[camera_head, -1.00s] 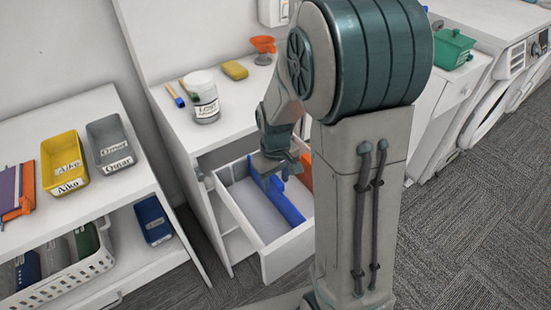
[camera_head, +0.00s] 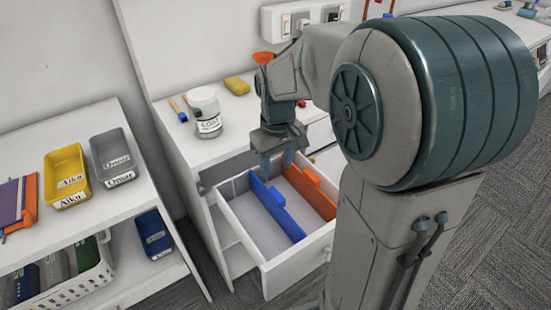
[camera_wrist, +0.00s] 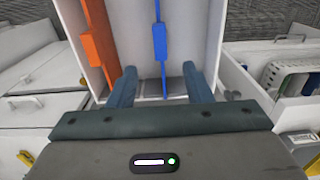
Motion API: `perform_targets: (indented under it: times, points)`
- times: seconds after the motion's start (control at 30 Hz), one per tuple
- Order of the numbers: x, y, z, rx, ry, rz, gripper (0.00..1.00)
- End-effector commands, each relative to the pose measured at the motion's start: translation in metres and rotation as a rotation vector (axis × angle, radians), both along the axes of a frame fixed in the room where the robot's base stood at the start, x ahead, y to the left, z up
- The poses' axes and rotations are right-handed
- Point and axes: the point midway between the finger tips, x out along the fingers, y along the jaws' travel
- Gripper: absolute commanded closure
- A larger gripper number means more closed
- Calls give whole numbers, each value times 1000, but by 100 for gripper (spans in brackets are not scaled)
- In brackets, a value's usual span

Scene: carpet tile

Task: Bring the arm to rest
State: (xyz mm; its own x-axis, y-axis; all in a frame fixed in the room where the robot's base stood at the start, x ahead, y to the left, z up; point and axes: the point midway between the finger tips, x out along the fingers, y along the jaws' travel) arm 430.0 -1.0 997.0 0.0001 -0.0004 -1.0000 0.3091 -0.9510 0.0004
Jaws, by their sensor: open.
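My gripper (camera_head: 279,160) is open and empty above the back part of the pulled-out white drawer (camera_head: 299,254). In the wrist view my gripper's two fingers (camera_wrist: 162,88) stand apart, with the drawer behind them. A blue divider (camera_head: 276,208) and an orange divider (camera_head: 308,189) stand in the drawer. In the wrist view the blue divider (camera_wrist: 160,45) shows between the fingers and the orange divider (camera_wrist: 97,45) to the left. I cannot tell how high the fingertips are above the drawer floor. My arm covers the right of the head view.
On the cabinet top (camera_head: 190,142) stand a white labelled jar (camera_head: 206,112), a yellow sponge (camera_head: 237,86) and an orange funnel-like thing (camera_head: 263,58). At the left, a yellow tray (camera_head: 66,176) and a grey tray (camera_head: 112,158) sit on a shelf unit. A white basket (camera_head: 70,285) is below.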

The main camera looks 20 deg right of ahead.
Motion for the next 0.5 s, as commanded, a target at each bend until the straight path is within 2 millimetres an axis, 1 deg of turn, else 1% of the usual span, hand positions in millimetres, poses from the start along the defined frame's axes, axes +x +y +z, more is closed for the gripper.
perform_targets:
  times: [0.2,0.27,0.37,0.47,0.5]
  points:
    - [0,0,0,0,-1,-1,55]
    - [-4,0,2,1,-7,-9,55]
    - [-17,0,9,4,-32,-38,55]
    - [-39,0,18,10,-73,-90,55]
    - [-50,0,21,13,-92,-115,55]
